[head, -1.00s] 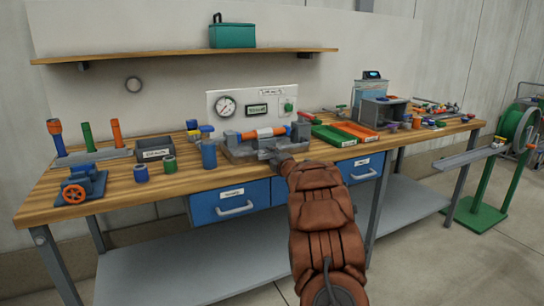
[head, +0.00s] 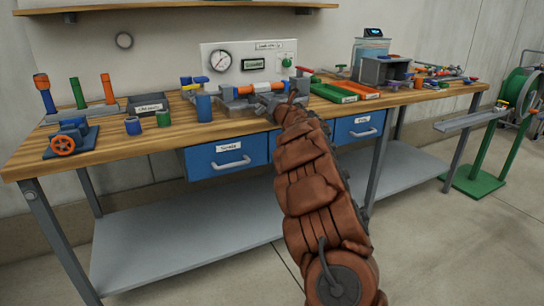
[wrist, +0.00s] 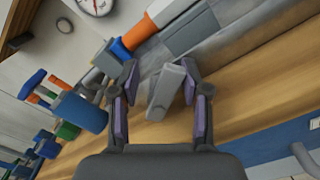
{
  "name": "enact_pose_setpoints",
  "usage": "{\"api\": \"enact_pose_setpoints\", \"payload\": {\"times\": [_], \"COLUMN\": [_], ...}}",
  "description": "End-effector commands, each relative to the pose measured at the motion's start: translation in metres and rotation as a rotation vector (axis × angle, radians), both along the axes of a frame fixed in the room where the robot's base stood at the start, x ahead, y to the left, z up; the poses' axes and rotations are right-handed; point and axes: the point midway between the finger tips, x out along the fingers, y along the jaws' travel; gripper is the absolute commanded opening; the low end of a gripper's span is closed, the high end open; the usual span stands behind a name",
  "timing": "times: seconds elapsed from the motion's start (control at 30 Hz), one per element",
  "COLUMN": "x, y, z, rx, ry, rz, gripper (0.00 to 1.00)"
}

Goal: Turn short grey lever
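The short grey lever (wrist: 166,92) shows in the wrist view as a blunt grey bar between my gripper's two fingers. My gripper (wrist: 159,72) is open, with its purple-padded fingers on either side of the lever. The lever looks closer to the right finger; I cannot tell whether they touch. Behind it is a grey pipe assembly with an orange section (wrist: 138,34), which also shows in the head view (head: 264,87). In the head view my gripper (head: 284,107) is at the front of this assembly, and my arm partly hides the lever area.
A blue cylinder (head: 204,107) stands left of the assembly on the wooden bench (head: 230,126). Green (head: 332,93) and orange (head: 358,90) trays lie to its right. A gauge panel (head: 232,62) stands behind. Blue drawers (head: 226,157) hang below the front edge.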

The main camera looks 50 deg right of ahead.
Motion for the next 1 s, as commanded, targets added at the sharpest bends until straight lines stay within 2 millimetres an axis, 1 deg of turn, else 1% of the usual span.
{"api": "enact_pose_setpoints", "payload": {"times": [0.2, 0.6, 0.67, 1.0], "x": [0.001, 0.003, 0.003, -0.013], "y": [0.006, 0.011, 0.013, 0.018], "z": [0.004, 0.008, 0.008, 0.007], "rx": [-0.195, -0.395, -0.408, -0.403], "ry": [0.063, 0.133, 0.14, 0.141], "rz": [0.002, 0.001, 0.002, 0.001], "gripper": [0.46, 0.46, 0.46, 0.46]}}
